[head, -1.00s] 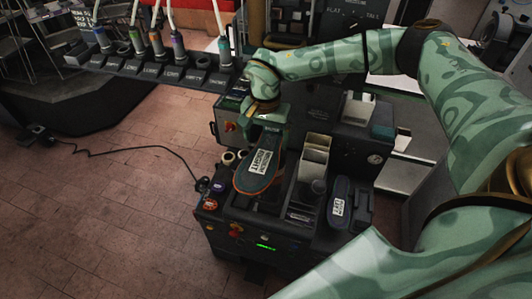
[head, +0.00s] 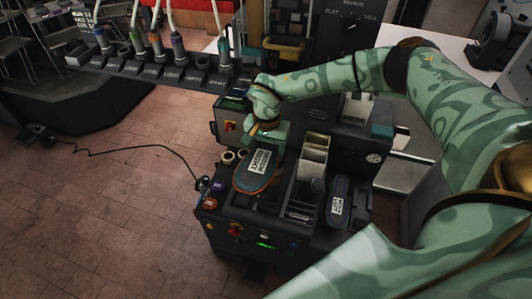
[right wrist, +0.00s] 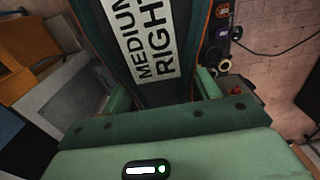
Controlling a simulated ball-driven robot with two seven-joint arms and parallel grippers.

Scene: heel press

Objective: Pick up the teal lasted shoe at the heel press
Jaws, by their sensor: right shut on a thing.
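The teal lasted shoe (head: 254,180) is sole up above the press, with a dark sole, an orange-brown edge and a white label. The label reads "MEDIUM RIGHT" in the right wrist view, where the shoe (right wrist: 150,95) fills the space between the fingers. My right gripper (head: 271,143) is shut on the shoe's far end, with the arm reaching in from the right. I cannot tell whether the shoe's near end touches the press. My left gripper is not in view.
The dark heel press (head: 262,222) has buttons and a green display on its front. Another dark labelled shoe (head: 337,207) lies farther right. Floor at left is clear except a cable.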

